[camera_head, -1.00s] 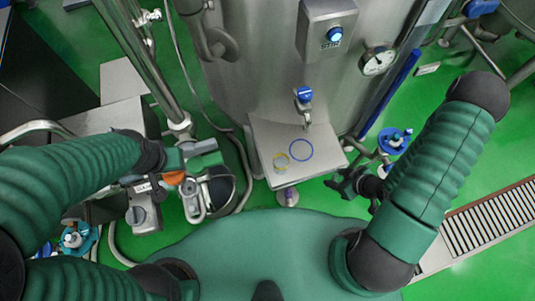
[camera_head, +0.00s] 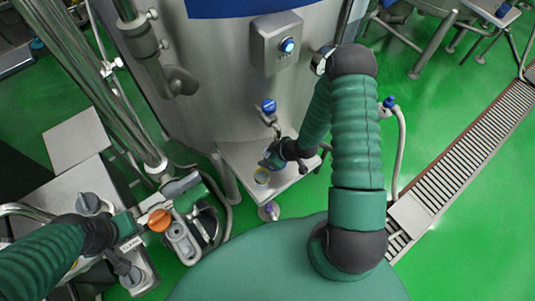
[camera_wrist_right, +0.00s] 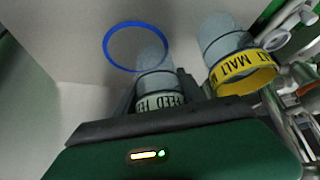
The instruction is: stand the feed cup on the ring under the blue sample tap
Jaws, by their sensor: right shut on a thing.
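The blue sample tap (camera_head: 269,107) is on the tank front, above a steel shelf (camera_head: 233,152). In the right wrist view a blue ring (camera_wrist_right: 106,48) lies on the pale plate. My right gripper (camera_head: 272,157) is low over the shelf, below the tap. In the wrist view it is shut on the feed cup (camera_wrist_right: 160,101), a grey cup with a white lettered band. The cup overlaps the lower right edge of the ring; I cannot tell whether it touches the plate. My left gripper (camera_head: 183,187) is away at the left; its fingers are unclear.
A button box (camera_head: 277,42) is above the tap. A floor drain (camera_head: 470,145) runs at right.

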